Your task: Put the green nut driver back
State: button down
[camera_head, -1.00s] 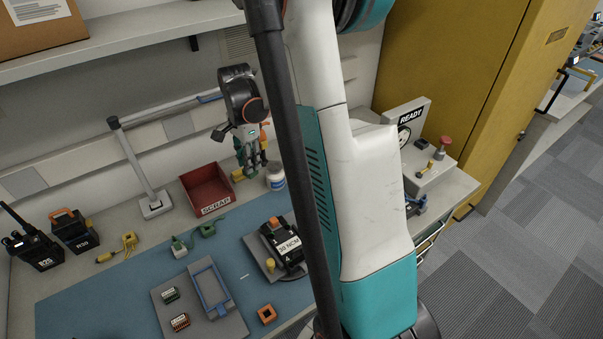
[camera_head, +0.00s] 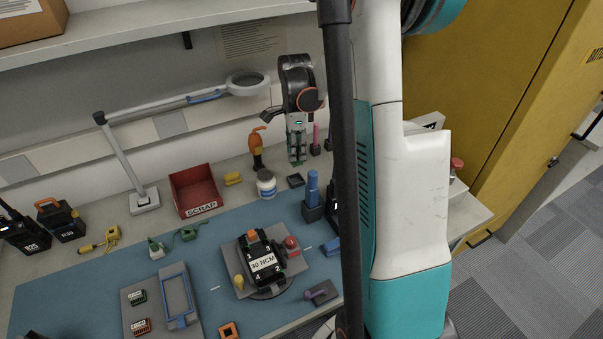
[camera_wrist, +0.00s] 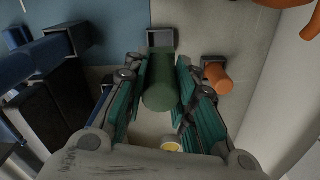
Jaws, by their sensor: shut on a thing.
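My gripper (camera_head: 297,158) is upright over the back of the bench in the head view. In the wrist view my gripper (camera_wrist: 160,75) is shut on the green nut driver (camera_wrist: 161,88), its thick green handle between the teal fingers. In the head view the driver is mostly hidden by the fingers; a bit of green shows at their tips. A small dark square holder (camera_head: 296,181) stands on the bench just below the fingertips and looks empty. A dark square holder (camera_wrist: 160,38) also shows just past the handle in the wrist view.
A red-pink handle (camera_head: 316,136) stands close right of my gripper, a blue one (camera_head: 312,188) in front. An orange tool (camera_head: 257,146) and a white jar (camera_head: 266,184) stand to the left. The red scrap bin (camera_head: 194,190) and the magnifier lamp (camera_head: 247,84) are farther left.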

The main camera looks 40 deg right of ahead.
notch_tip(320, 180, down, 8)
jog(key=b, duration=0.2)
jog(key=shift+f+b, duration=0.2)
jog(key=shift+b, duration=0.15)
jog(key=shift+r, duration=0.1)
jog(key=c, duration=1.3)
grip_release()
notch_tip(320, 180, up, 12)
jog(key=p, duration=0.4)
